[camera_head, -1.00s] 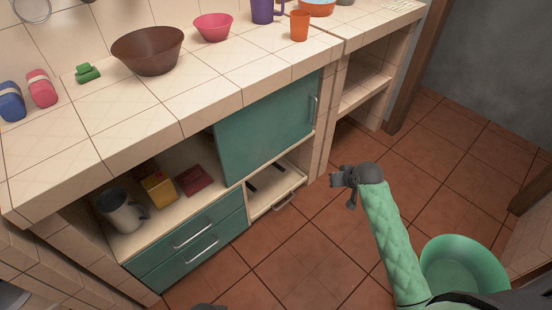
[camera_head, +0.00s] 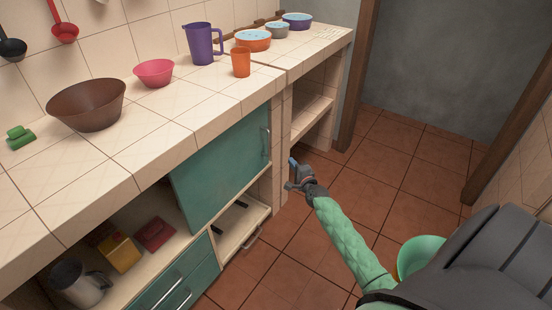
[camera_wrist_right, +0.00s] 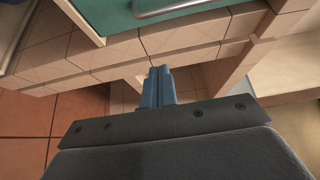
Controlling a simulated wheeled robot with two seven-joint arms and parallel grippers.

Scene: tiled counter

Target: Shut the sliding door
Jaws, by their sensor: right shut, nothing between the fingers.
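The teal sliding door (camera_head: 222,168) covers the right part of the cabinet under the tiled counter. Its metal handle (camera_head: 265,142) is near its right edge. The left part of the cabinet is uncovered and shows its inside. My right gripper (camera_head: 293,163) is to the right of the door, in front of the tiled pillar, apart from the handle. In the right wrist view its blue fingers (camera_wrist_right: 158,86) are together and empty, and the door's lower edge and handle (camera_wrist_right: 180,8) show at the top. My left gripper is not in view.
A grey mug (camera_head: 78,285), a yellow box (camera_head: 120,251) and a red box (camera_head: 155,234) stand inside the uncovered part. A slightly open drawer (camera_head: 240,228) lies below the door. Bowls, a purple jug (camera_head: 203,44) and an orange cup (camera_head: 241,62) stand on the counter. The floor is clear.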

